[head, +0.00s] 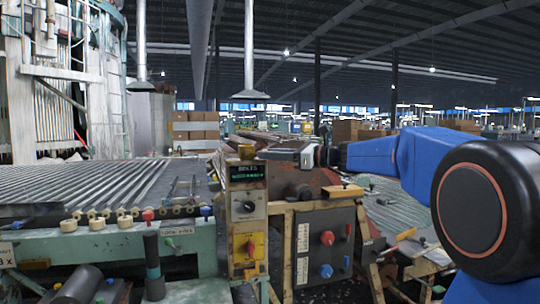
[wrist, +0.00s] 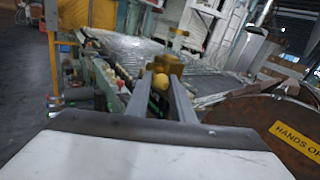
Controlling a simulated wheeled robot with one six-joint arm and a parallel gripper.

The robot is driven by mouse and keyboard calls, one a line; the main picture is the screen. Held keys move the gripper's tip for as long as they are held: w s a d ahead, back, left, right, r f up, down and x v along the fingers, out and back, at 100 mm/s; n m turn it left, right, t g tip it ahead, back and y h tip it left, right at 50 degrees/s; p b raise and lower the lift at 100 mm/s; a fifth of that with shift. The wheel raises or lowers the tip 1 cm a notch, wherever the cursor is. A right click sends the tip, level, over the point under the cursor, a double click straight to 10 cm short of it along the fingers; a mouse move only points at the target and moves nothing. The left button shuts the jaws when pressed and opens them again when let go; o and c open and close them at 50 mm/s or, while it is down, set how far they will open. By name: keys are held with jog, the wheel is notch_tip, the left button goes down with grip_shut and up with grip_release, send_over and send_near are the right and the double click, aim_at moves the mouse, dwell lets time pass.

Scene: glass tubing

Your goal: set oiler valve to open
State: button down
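A brass fitting, which looks like the oiler (head: 246,151), stands on top of the yellow control post. In the wrist view the brass body (wrist: 168,65) lies straight ahead, with a round yellow knob (wrist: 160,83) on its near side. My gripper (head: 264,154) reaches in from the right, level with the brass fitting. In the wrist view its two fingers (wrist: 161,80) are apart, with the knob between them near the tips. I cannot tell whether either finger touches the knob. The valve's setting cannot be read.
The control post carries a green-lit display (head: 247,172), a dial (head: 248,207) and a yellow-red switch (head: 250,246). A dark panel (head: 325,245) with red and blue knobs stands to its right. A roller table (head: 85,183) fills the left. A rusty round guard (wrist: 270,125) is close at right.

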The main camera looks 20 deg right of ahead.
jog(key=shift+r, duration=0.15)
jog(key=a+r+n+g+h, duration=0.3)
jog(key=a+r+n+h, duration=0.2)
jog(key=h, duration=0.7)
jog(key=shift+a+r+n+h, duration=0.15)
jog(key=shift+r+n+h, duration=0.25)
jog(key=shift+n, duration=0.6)
jog(key=shift+r, duration=0.1)
jog(key=c, duration=1.5)
grip_release()
jog(key=shift+c, duration=0.2)
